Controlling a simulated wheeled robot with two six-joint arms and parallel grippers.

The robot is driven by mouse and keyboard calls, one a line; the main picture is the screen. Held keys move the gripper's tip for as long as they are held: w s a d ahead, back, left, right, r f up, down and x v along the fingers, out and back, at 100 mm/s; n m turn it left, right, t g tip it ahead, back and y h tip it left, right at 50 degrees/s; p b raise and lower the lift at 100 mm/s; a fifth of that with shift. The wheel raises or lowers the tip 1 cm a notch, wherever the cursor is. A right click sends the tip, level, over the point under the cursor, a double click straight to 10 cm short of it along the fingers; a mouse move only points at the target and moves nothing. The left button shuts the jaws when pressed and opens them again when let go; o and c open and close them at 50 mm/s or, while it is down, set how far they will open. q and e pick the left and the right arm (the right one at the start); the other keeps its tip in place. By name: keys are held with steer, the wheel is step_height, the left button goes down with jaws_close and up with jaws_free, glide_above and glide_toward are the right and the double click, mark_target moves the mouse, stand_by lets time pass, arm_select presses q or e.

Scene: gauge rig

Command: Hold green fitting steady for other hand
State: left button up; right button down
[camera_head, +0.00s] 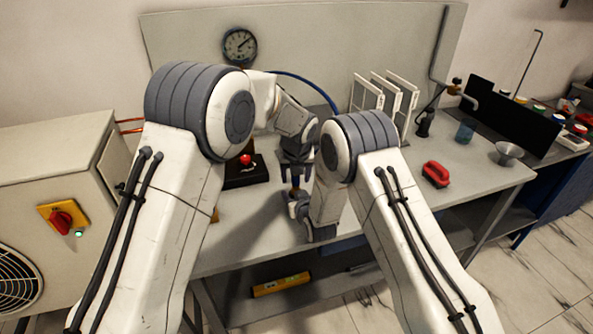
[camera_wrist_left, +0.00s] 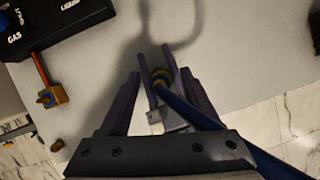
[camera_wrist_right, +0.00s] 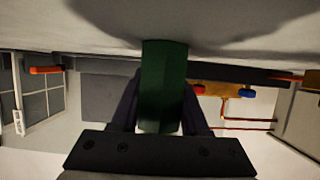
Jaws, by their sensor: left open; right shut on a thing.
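The green fitting (camera_wrist_right: 163,85) stands between the fingers of my right gripper (camera_wrist_right: 160,105), which is shut on it. In the head view my right gripper (camera_head: 299,205) is low over the bench's front part, and I cannot make out the green fitting there. My left gripper (camera_wrist_left: 155,62) is open, with its fingers either side of a brass-coloured end (camera_wrist_left: 161,76) on a blue hose (camera_wrist_left: 195,113). I cannot tell whether the fingers touch it. In the head view my left gripper (camera_head: 296,172) is just above the right one.
A black panel marked GAS and LIQUID (camera_wrist_left: 60,22) lies near a small brass and blue valve (camera_wrist_left: 52,96). On the bench (camera_head: 455,160) are a red-handled thing (camera_head: 435,174), a funnel (camera_head: 508,153) and a rack of white plates (camera_head: 385,95). A gauge (camera_head: 239,46) stands behind.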

steer(key=shift+r, duration=0.1)
arm_select(q)
jaws_close()
steer(key=c, duration=0.9)
jaws_free()
jaws_close()
steer(key=shift+r, duration=0.25)
steer(key=shift+r, duration=2.35)
arm_select(e)
steer(key=shift+c, duration=1.6)
jaws_free()
